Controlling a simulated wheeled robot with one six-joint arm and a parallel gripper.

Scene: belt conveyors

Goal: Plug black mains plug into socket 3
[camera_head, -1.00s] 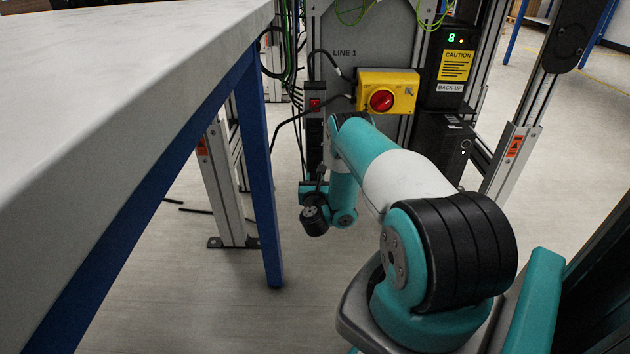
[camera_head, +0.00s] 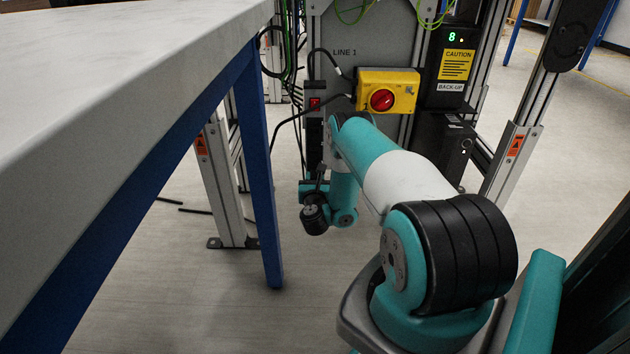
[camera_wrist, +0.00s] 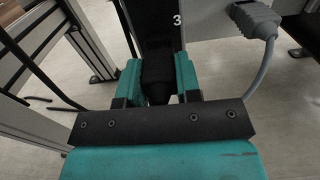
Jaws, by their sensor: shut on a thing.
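In the wrist view, my gripper (camera_wrist: 157,82) is shut on the black mains plug (camera_wrist: 157,70), with one teal finger on each side of it. The plug is at the black socket strip (camera_wrist: 150,22), below the white printed number 3. The plug hides the socket face behind it, so I cannot tell whether its pins are in the socket.
A grey plug (camera_wrist: 256,20) with a grey cable is right of the strip in the wrist view. A yellow box with a red knob (camera_head: 382,100) is on the cabinet. Black cables hang left of the strip. A table (camera_head: 130,60) with blue legs stands at the left.

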